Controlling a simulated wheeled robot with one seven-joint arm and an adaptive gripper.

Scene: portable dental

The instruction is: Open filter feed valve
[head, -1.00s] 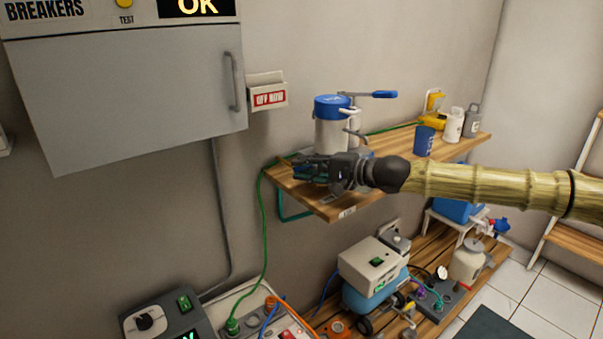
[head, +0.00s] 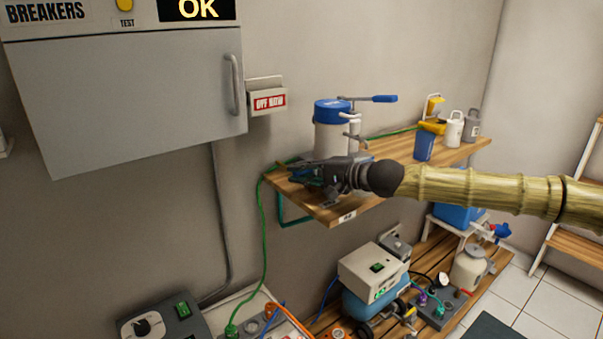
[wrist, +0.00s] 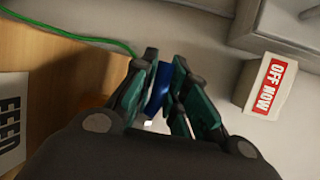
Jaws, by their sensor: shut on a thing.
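My gripper (head: 306,172) is at the left end of the wooden wall shelf (head: 330,212), low in front of the white filter canister (head: 331,140) with a blue lid. In the wrist view, my gripper's teal-and-black fingers (wrist: 162,92) are closed on a narrow blue piece (wrist: 157,84), which looks like the feed valve's handle. Most of the valve is hidden by the fingers, so its angle is unclear. A white label reading FEED (wrist: 10,122) lies on the wood at the left of the wrist view.
A green hose (head: 264,230) runs up to the shelf's left end. A box marked OFF NOW (head: 268,102) is on the wall beside the grey breaker cabinet (head: 130,100). A blue cup (head: 424,146) stands farther right.

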